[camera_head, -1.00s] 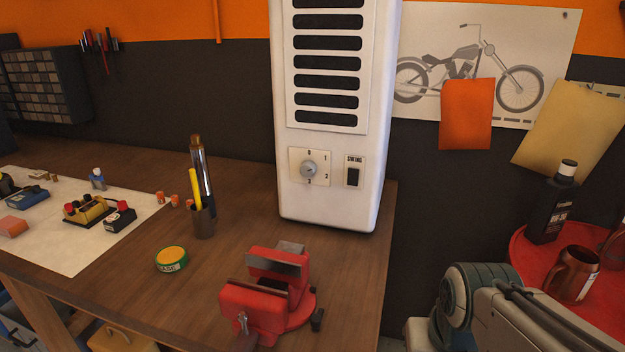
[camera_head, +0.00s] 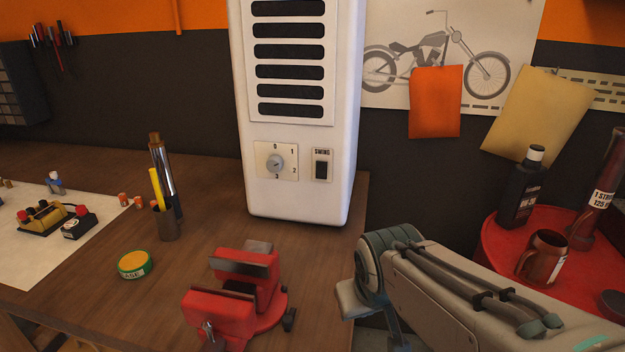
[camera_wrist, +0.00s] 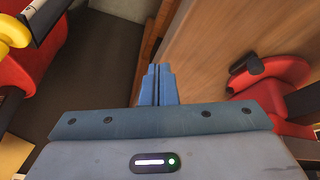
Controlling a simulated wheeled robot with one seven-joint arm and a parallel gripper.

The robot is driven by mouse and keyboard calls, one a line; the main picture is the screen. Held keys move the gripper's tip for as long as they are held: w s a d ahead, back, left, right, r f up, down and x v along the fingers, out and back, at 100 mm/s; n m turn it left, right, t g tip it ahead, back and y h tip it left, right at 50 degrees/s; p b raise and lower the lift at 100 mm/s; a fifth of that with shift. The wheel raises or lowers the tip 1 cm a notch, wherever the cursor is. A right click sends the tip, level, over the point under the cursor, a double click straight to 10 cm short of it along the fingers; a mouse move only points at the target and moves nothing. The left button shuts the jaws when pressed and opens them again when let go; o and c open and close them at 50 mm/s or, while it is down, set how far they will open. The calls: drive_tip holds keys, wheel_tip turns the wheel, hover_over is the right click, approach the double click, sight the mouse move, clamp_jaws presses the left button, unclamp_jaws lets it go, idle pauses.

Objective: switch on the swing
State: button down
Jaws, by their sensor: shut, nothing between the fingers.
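A white upright unit with dark vents (camera_head: 296,205) stands at the back right of the workbench. Its front carries a black rocker switch labelled SWING (camera_head: 321,170), and a round numbered dial (camera_head: 276,163) sits to the left of it. I cannot tell the rocker's position. My gripper (camera_wrist: 158,70) shows in the wrist view with its blue fingers together and nothing between them. The head view shows my arm at the lower right, below and to the right of the unit. The switch is not in the wrist view.
A red vise (camera_head: 222,314) stands on the bench (camera_head: 190,262) in front of the unit; it also shows in the wrist view (camera_wrist: 272,97). A pen cup (camera_head: 167,225) and a green-yellow tin (camera_head: 134,264) are to its left. A red round table (camera_head: 494,246) holds a bottle and mug.

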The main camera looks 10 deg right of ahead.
drive_tip(key=w+d+r+n+t+h+b, duration=0.1)
drive_tip(key=w+d+r+n+t+b, duration=0.1)
drive_tip(key=w+d+n+t, duration=0.3)
drive_tip(key=w+d+r+n+t+h+b, duration=0.1)
drive_tip(key=w+d+r+t, duration=0.15)
drive_tip(key=w, duration=0.45)
drive_tip(key=w+a+r+n+t+y+b, duration=0.3)
drive_tip(key=n+y, duration=0.6)
drive_tip(key=n, duration=0.5)
drive_tip(key=shift+w+a+r+n+t+y+b, duration=0.15)
drive_tip(key=shift+a+r+n+t+y+b, duration=0.3)
drive_tip(key=shift+a+r, duration=0.95)
drive_tip(key=shift+a+f, duration=0.2)
drive_tip(key=shift+f, duration=0.05)
approach(316, 176)
drive_tip(key=w+a, duration=0.1)
drive_tip(key=a, duration=0.3)
drive_tip(key=shift+w+d+f, duration=0.1)
drive_tip(key=shift+w+d, duration=0.2)
drive_tip(key=shift+w, duration=0.4)
drive_tip(key=shift+w+d, duration=0.25)
drive_tip(key=shift+w, duration=0.45)
drive_tip(key=shift+w+d+f, duration=0.1)
drive_tip(key=shift+w+d, duration=0.2)
drive_tip(key=shift+w, duration=0.35)
